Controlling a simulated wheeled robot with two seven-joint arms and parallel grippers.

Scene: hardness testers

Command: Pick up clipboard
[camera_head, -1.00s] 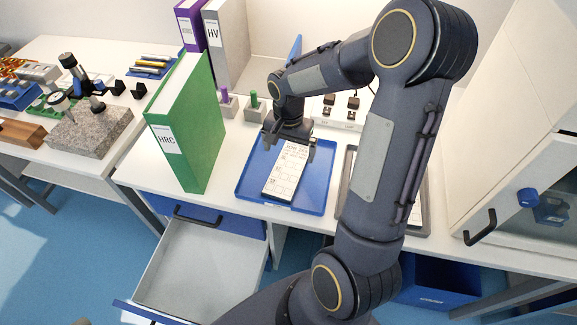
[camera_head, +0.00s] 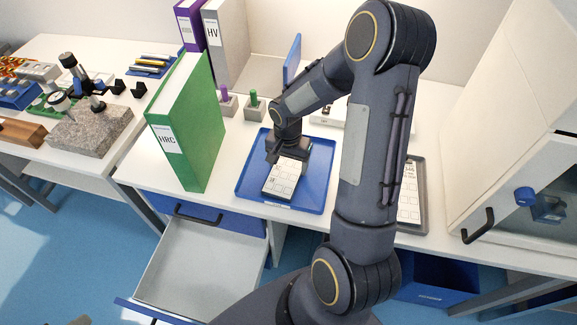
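A white printed board (camera_head: 284,181) lies in a blue tray (camera_head: 318,180) on the white bench; I take it to be the clipboard. Its near part shows printed boxes, and its far part is hidden under my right gripper. My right gripper (camera_head: 288,157) points down over the far half of this board, with its fingers close to the board's sides. I cannot tell whether the fingers touch it or have closed on it. My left gripper is not in view.
A green HRC binder (camera_head: 190,125) stands left of the tray. A grey-framed tray with a printed sheet (camera_head: 410,195) lies to the right, partly behind my arm. An open drawer (camera_head: 200,270) juts out below. A cabinet (camera_head: 515,150) stands at the right.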

